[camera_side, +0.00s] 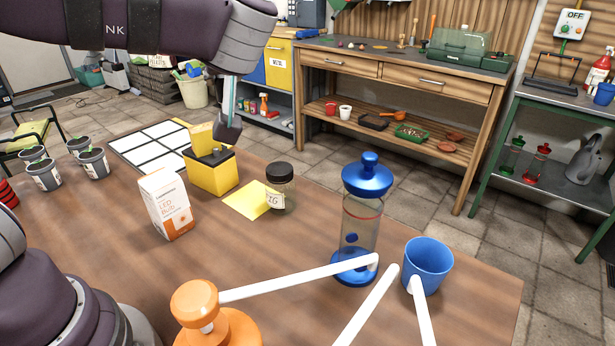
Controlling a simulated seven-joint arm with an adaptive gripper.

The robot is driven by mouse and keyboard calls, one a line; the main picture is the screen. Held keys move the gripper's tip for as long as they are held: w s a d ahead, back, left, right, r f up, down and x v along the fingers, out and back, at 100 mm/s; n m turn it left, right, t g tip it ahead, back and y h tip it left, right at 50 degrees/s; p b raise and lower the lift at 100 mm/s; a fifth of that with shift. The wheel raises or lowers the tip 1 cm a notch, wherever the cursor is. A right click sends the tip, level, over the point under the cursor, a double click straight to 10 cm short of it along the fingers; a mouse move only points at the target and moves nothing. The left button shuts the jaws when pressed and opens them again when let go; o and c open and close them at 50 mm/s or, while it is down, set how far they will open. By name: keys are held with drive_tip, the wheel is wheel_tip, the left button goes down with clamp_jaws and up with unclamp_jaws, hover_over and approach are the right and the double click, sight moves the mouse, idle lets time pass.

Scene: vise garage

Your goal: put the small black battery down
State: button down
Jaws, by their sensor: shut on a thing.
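I cannot tell whether the fingertips or the battery touch the box.
A light bulb carton (167,204), a yellow note (250,201) and a black-lidded jar (280,187) stand close by. A white grid panel (150,146) lies behind. A blue-lidded cylinder (360,225), a blue cup (428,266), an orange knobbed object (196,300) and white rods occupy the front right.

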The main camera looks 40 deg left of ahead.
drive_tip(key=w+d+f+m+t+h, duration=0.3)
drive_tip(key=w+d+m+h, duration=0.2)
drive_tip(key=d+m+h, duration=0.25)
drive_tip(key=w+d+f+m+t+h, duration=0.3)
drive_tip(key=w+d+m+h, duration=0.3)
drive_tip(key=d, duration=0.3)
drive_tip(key=s+d+r+m+g+h, duration=0.4)
drive_tip(key=s+d+m+h, duration=0.15)
drive_tip(key=d, duration=0.45)
drive_tip(key=s+d+r+m+g+h, duration=0.3)
drive_tip(key=s+d+r+m+h, duration=0.25)
drive_tip(key=d, duration=0.45)
drive_tip(key=shift+m+y, duration=0.75)
drive_tip(key=shift+y, duration=0.2)
drive_tip(key=f, duration=2.9)
drive_tip(key=shift+s+a, duration=0.2)
drive_tip(key=shift+s, duration=0.1)
drive_tip(key=shift+f, duration=0.1)
drive_tip(key=c, duration=0.9)
unclamp_jaws()
